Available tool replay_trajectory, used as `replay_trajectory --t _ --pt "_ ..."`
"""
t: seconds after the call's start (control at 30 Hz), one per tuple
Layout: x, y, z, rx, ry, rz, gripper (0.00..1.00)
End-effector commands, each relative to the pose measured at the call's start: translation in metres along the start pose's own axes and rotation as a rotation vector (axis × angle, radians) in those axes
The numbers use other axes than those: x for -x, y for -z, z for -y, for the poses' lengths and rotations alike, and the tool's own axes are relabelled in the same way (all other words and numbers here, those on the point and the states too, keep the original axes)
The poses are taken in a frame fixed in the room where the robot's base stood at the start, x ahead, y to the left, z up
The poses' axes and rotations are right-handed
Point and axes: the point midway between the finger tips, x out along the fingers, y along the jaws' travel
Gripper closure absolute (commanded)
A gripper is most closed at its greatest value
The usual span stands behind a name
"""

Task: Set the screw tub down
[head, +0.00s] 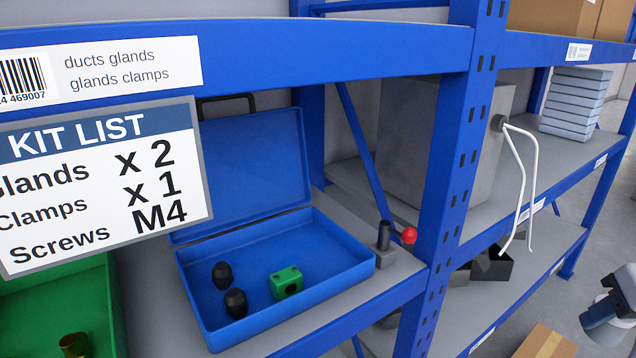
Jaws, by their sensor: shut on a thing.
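I cannot make out the screw tub in the head view. My gripper is out of the picture; only a white and blue part of my arm (606,312) shows at the lower right edge. An open blue case (338,247) sits on the shelf, its lid leaning up at the back. Two black glands (236,303) stand in its left half. A green clamp block (287,281) lies to their right. The kit list sign (100,180) hangs at the left and reads Glands x 2, Clamps x 1, Screws M4.
A green bin (110,312) with a brass-coloured piece (74,345) stands left of the case. A red-knobbed lever (408,236) is close to its right. A blue rack post (455,150) rises beyond. A black open box (492,266) sits on a lower shelf.

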Motion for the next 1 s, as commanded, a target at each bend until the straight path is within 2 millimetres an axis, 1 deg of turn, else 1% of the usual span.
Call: replay_trajectory --t 0.17,0.3,0.37,0.5,0.57,0.63,0.8,0.9,1.0 --pt "-0.003 -0.032 -0.033 0.085 -0.034 -0.004 0.8" --pt "-0.007 -0.061 -0.074 0.171 -0.069 -0.008 0.8" --pt "-0.008 -0.071 -0.092 0.208 -0.084 -0.01 0.8" --pt "-0.01 -0.091 -0.138 0.295 -0.119 -0.012 0.8" --pt "-0.009 -0.097 -0.159 0.331 -0.134 -0.011 0.8" --pt "-0.008 -0.103 -0.183 0.376 -0.152 -0.011 0.8" --pt "-0.003 -0.11 -0.24 0.477 -0.194 -0.008 0.8" --pt "0.0 -0.11 -0.267 0.525 -0.213 -0.005 0.8" --pt "0.004 -0.109 -0.288 0.562 -0.23 -0.003 0.8"
